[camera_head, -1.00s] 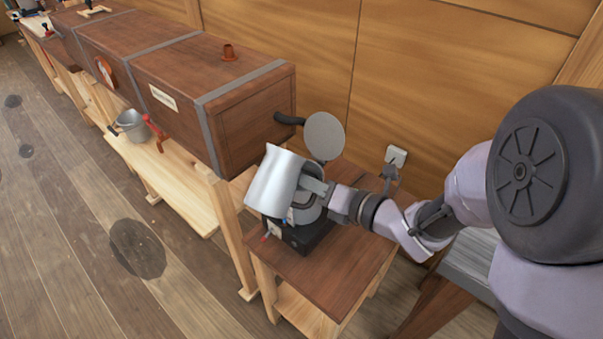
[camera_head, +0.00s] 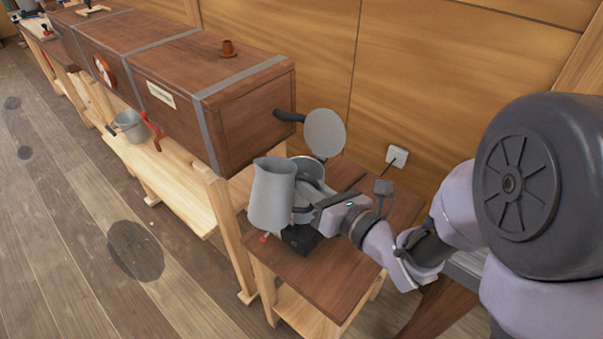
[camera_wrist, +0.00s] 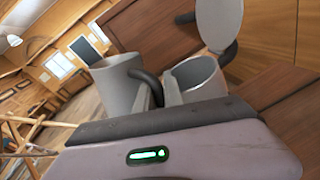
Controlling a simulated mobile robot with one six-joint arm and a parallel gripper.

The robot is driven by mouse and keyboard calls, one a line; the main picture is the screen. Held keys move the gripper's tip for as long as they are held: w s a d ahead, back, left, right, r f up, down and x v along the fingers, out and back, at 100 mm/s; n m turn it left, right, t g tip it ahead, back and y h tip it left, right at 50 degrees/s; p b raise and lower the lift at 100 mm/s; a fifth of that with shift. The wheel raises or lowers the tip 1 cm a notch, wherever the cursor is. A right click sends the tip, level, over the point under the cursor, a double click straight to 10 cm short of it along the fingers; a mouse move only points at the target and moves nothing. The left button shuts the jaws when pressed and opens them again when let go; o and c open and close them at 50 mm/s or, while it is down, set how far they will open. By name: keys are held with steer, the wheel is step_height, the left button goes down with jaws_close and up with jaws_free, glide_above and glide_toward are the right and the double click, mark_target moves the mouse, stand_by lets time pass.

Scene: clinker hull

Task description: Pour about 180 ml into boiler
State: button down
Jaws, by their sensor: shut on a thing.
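The grey metal jug (camera_head: 271,196) stands nearly upright in the air at the left of the boiler in the head view. My gripper (camera_head: 306,206) is shut on its handle. The boiler (camera_head: 311,167) is a grey pot on a dark base on the small table, partly hidden behind the jug and my gripper. Its round lid (camera_head: 325,133) stands open. In the wrist view the jug (camera_wrist: 115,88) is at left and the boiler's open mouth (camera_wrist: 194,76) at right, beside it. The liquid level is not visible in either.
The small brown table (camera_head: 340,262) has free room in front. A wall socket (camera_head: 397,156) is behind. A bucket (camera_head: 130,125) sits on the lower shelf.

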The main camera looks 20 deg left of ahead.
steer(key=shift+s+a+f+n+t+y, duration=0.15)
steer(key=shift+s+f+n+t+y, duration=0.15)
steer(key=shift+s+n, duration=0.45)
steer(key=shift+s+a+f+n+t+y, duration=0.1)
steer(key=shift+s+f+n+t, duration=0.2)
steer(key=shift+n, duration=0.75)
stand_by(1.4)
